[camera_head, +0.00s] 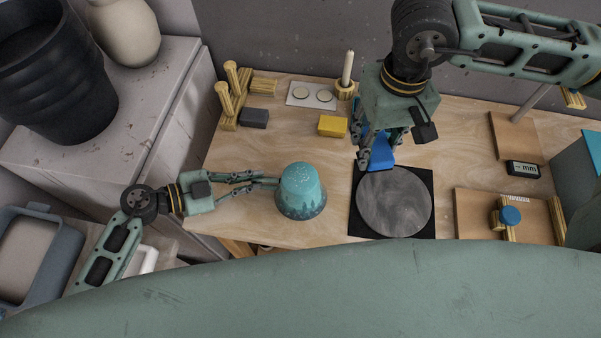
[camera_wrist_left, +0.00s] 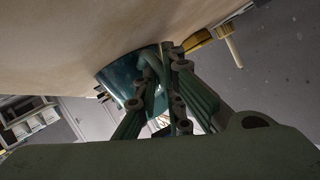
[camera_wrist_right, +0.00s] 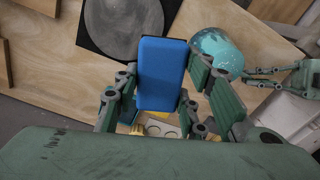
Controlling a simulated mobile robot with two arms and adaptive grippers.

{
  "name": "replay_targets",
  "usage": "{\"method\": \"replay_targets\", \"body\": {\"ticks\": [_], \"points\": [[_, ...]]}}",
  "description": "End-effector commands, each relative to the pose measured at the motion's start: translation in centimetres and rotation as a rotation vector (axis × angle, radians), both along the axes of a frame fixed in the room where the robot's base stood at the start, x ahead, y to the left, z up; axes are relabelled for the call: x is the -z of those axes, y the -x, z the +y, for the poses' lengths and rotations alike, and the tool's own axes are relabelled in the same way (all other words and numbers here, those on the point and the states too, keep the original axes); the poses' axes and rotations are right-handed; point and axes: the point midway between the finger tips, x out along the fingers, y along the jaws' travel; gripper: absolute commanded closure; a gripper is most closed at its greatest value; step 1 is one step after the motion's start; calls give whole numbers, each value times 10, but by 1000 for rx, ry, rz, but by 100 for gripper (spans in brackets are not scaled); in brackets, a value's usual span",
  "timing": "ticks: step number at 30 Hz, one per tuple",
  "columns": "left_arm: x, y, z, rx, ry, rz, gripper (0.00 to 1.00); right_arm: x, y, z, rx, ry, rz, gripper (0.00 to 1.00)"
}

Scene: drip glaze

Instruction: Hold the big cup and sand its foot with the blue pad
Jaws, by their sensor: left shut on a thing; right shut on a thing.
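The big cup (camera_head: 301,190) is teal with darker drips toward its lower edge. It appears upside down at the front of the table, its speckled end facing up. My left gripper (camera_head: 268,183) is shut on its left side; in the left wrist view the dark teal cup (camera_wrist_left: 122,80) is partly hidden by the fingers. The blue pad (camera_head: 381,153) is in my right gripper (camera_head: 372,150), above the back edge of the round grey disc. In the right wrist view the blue pad (camera_wrist_right: 161,74) sits between the fingers, apart from the cup (camera_wrist_right: 217,50).
The round grey disc (camera_head: 394,203) lies on a black square right of the cup. Yellow (camera_head: 332,126) and dark grey (camera_head: 254,118) blocks lie behind. A wooden board (camera_head: 478,215) with a blue-topped piece is at right.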

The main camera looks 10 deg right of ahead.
Motion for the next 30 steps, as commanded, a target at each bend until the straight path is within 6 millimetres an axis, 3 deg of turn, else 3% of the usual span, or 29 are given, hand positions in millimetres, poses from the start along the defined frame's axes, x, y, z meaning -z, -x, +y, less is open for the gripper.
{"method": "replay_targets", "body": {"ticks": [11, 14, 24, 30], "points": [[4, 1, 2, 3, -12, -3, 100, 2, -4, 6, -4, 4, -2, 82], [4, 1, 2, 3, -12, -3, 100, 6, -11, 22, -10, 10, -3, 82], [5, 1, 2, 3, -13, -3, 100, 23, -32, 109, -11, 23, -20, 82], [5, 1, 3, 2, -13, -3, 100, 27, -34, 139, -2, 19, -22, 82]]}}
